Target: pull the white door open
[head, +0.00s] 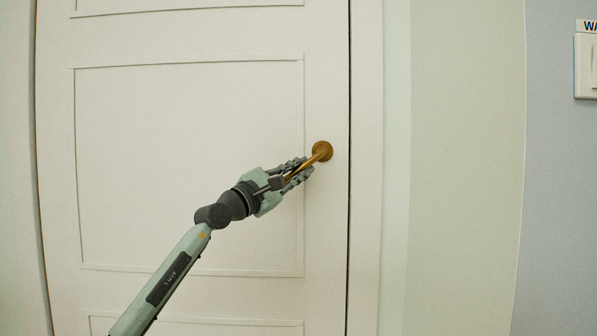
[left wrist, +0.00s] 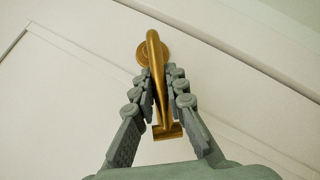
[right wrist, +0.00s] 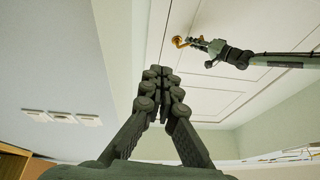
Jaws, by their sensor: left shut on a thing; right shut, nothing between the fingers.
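The white door (head: 190,170) fills the left and middle of the head view and looks closed in its frame. Its brass handle (head: 321,152) sits near the door's right edge, with a round plate and a lever. My left gripper (head: 296,172) is shut on the lever. In the left wrist view, the fingers (left wrist: 156,88) lie on both sides of the brass lever (left wrist: 154,60). My right gripper (right wrist: 157,75) is shut and empty in the right wrist view, away from the door. That view also shows the handle (right wrist: 177,41) with my left arm at it.
The door frame (head: 366,170) and a pale wall (head: 465,170) stand to the right of the door. A white switch plate (head: 586,66) is on the blue-grey wall at far right. Several white wall plates (right wrist: 62,117) and a wooden edge (right wrist: 12,162) show in the right wrist view.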

